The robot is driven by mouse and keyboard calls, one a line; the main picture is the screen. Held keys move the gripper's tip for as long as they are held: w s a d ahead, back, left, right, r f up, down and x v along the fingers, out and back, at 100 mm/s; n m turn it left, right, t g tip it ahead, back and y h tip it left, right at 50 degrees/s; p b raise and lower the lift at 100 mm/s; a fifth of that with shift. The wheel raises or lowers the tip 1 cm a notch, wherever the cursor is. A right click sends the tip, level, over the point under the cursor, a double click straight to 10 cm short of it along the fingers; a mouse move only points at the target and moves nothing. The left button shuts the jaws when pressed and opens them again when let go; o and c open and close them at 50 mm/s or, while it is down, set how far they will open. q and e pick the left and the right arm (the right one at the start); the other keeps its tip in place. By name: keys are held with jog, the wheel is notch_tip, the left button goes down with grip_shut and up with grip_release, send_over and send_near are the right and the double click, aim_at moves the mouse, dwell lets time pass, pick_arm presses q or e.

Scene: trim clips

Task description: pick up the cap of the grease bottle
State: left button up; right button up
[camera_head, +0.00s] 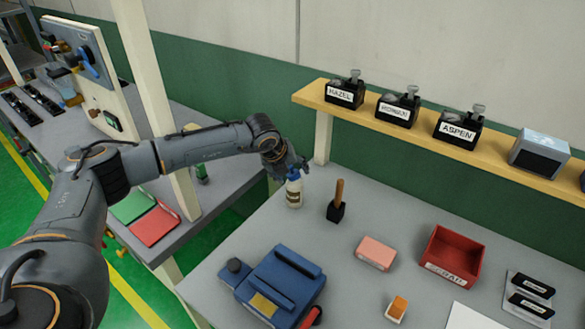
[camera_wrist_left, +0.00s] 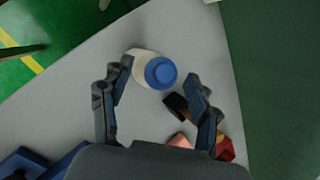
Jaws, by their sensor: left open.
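The grease bottle (camera_head: 294,193) is a white bottle with a label, standing upright near the back left edge of the grey workbench. Its blue cap (camera_head: 293,174) sits on top and is partly hidden by my left gripper (camera_head: 290,168). In the left wrist view the round blue cap (camera_wrist_left: 161,73) is seen from above, on the white bottle (camera_wrist_left: 141,66). There my left gripper (camera_wrist_left: 162,85) is open, with one finger on each side below the cap. The fingers look apart from the cap. My right gripper is not in view.
A wooden-handled tool in a black block (camera_head: 336,210) stands close right of the bottle. A blue vise-like device (camera_head: 275,285), a pink block (camera_head: 376,252) and a red bin (camera_head: 451,260) are on the workbench (camera_head: 230,240). A shelf (camera_head: 420,137) with labelled black boxes runs behind.

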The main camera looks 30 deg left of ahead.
pick_arm(q)
jog(key=c, duration=0.9)
